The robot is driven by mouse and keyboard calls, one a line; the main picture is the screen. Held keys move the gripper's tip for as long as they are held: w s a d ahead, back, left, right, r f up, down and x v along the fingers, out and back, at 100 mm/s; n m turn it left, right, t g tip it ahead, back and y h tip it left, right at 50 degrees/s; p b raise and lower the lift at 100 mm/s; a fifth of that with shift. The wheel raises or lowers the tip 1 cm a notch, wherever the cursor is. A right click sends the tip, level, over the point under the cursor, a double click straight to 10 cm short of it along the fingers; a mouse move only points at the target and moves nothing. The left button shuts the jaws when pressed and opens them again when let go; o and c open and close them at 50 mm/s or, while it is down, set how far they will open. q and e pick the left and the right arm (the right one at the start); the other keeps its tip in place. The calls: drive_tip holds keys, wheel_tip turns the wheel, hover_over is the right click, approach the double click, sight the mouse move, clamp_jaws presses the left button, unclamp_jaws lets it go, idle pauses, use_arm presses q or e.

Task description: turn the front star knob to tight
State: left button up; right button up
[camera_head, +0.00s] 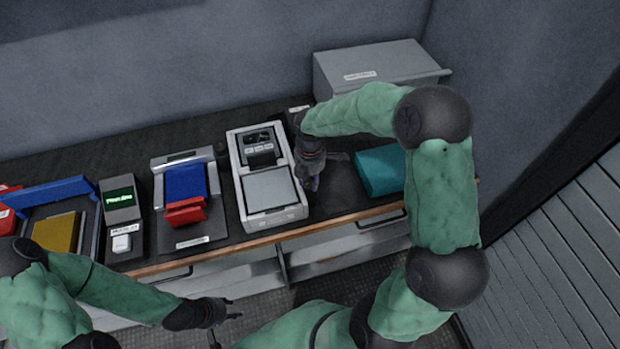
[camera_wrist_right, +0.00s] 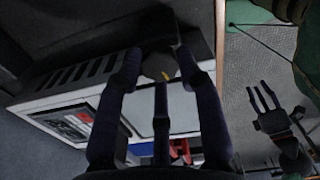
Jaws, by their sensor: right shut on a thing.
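The star knob (camera_wrist_right: 158,66) shows in the right wrist view as a dark grey, rounded piece with a small yellow mark, on the side of the white-framed unit (camera_head: 235,165). My right gripper (camera_head: 314,183) is at the right side of this unit in the head view. Its dark fingers are shut on the knob. The fingers and arm hide the knob in the head view, and I cannot read its setting. My left gripper (camera_head: 232,310) is empty, its fingers apart, in front of the bench; it also shows in the right wrist view (camera_wrist_right: 262,98).
A teal block (camera_head: 380,170) lies right of my right gripper. A grey box (camera_head: 375,65) stands behind my right arm. A blue and red device (camera_head: 186,185), a green-screen meter (camera_head: 121,198) and a blue-edged tray (camera_head: 90,235) stand to the left. The bench has a wooden front edge (camera_head: 235,247).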

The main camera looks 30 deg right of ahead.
drive_tip(key=shift+m, duration=0.3)
drive_tip(key=m, duration=0.3)
drive_tip(key=shift+m+p, duration=0.35)
drive_tip(key=shift+m, duration=0.05)
drive_tip(key=m, duration=1)
drive_tip(key=shift+m+b, duration=0.35)
drive_tip(key=shift+m, duration=0.05)
drive_tip(key=m+b, duration=0.1)
drive_tip(key=m, duration=0.5)
drive_tip(key=o, duration=1.1)
drive_tip(key=shift+o, duration=0.2)
